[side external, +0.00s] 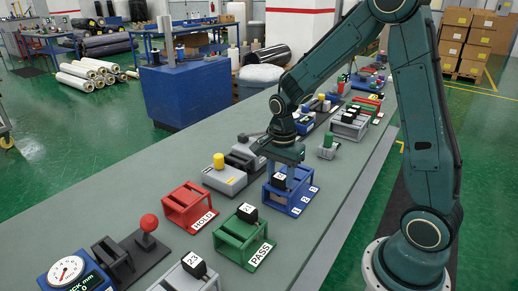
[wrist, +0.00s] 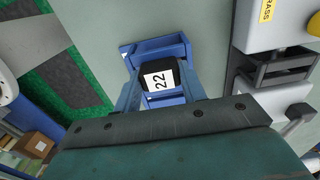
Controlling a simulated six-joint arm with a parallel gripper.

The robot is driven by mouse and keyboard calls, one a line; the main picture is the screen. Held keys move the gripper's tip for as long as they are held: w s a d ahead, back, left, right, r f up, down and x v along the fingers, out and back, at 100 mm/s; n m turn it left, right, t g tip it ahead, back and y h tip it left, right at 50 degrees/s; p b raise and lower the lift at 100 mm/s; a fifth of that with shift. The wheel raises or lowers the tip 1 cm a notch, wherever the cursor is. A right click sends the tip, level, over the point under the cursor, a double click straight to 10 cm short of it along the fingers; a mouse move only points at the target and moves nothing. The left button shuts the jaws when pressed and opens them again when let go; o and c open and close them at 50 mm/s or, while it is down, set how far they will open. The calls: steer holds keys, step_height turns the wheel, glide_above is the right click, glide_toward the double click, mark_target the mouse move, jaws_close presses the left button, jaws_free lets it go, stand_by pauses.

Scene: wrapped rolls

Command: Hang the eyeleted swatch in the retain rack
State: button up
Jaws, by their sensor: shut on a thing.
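My gripper (side external: 281,181) is down at the blue rack (side external: 290,201) on the bench. It is shut on a black block with a white label (side external: 280,176). In the wrist view the block (wrist: 158,78) reads 22 and sits between my two fingers (wrist: 158,88), with the blue rack (wrist: 127,50) around or just below it. I cannot tell whether the block touches the rack. No eyelet shows clearly. No rack label legibly reads retain; the blue rack's label is too small to read.
A red HOLD rack (side external: 183,207) and a green PASS rack (side external: 231,239) holding block 21 (side external: 247,212) stand nearer. A grey rack holds block 23 (side external: 194,265). A grey device with a yellow knob (side external: 223,180) is left of my gripper. More racks and devices line the bench behind.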

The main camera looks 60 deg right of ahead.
steer(key=o, duration=1.1)
steer(key=shift+o, duration=0.2)
steer(key=shift+r, duration=0.1)
step_height(320, 180, up, 14)
steer(key=shift+s, duration=0.1)
steer(key=s+a+r+n+t, duration=0.1)
steer(key=s+a+n+t, duration=0.1)
steer(key=s+n, duration=0.6)
steer(key=s+a+r+n+t, duration=0.2)
steer(key=s+a+n, duration=0.3)
steer(key=s+n, duration=0.4)
steer(key=shift+a+r+n+t, duration=0.25)
steer(key=shift+n+t, duration=0.25)
steer(key=shift+t, duration=0.3)
